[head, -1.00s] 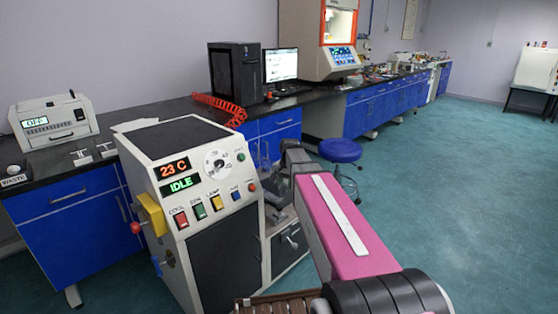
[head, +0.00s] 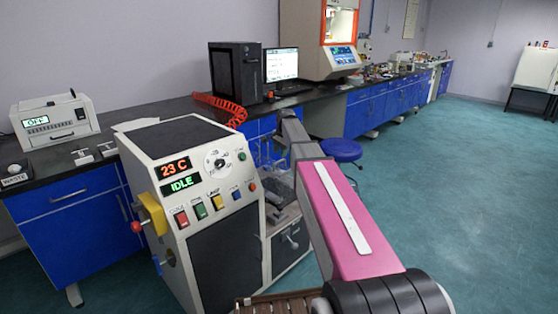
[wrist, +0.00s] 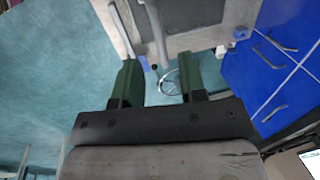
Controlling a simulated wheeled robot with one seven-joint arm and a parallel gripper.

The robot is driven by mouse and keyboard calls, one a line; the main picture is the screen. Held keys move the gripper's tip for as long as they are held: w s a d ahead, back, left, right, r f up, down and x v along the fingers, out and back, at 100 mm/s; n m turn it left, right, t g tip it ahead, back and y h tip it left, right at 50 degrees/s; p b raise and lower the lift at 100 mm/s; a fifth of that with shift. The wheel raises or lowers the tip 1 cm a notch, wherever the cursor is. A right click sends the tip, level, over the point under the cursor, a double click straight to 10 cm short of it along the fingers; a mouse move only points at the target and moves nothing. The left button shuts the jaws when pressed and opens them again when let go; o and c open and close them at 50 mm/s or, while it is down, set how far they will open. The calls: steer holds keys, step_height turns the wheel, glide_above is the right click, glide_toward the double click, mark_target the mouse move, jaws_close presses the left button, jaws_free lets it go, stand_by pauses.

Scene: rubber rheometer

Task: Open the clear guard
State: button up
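The rheometer (head: 205,150) stands in front of the bench, its display reading 23 C and IDLE. The clear guard (head: 262,154) shows only as a faint transparent outline at the machine's right side, partly behind my arm; I cannot tell its exact position. My gripper (wrist: 158,82) shows in the wrist view with its two green fingers apart and nothing between them. The floor and a stool's ring foot appear beyond the gap. In the head view, the fingers are hidden by my own wrist. The machine's pale body and a grey rod (wrist: 155,25) lie beyond the fingertips.
A blue stool (head: 340,150) stands just right of my arm. The bench (head: 290,97) behind carries a black computer tower (head: 235,78), a monitor (head: 281,64) and a red coiled hose (head: 220,104). The floor to the right is open.

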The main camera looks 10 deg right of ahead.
steer(key=shift+w+a+f, duration=0.15)
steer(key=shift+w+f, duration=0.05)
steer(key=shift+f, duration=0.9)
steer(key=shift+w+a+f, duration=0.1)
steer(key=shift+w+f, duration=0.05)
steer(key=shift+f, duration=0.95)
jaws_close()
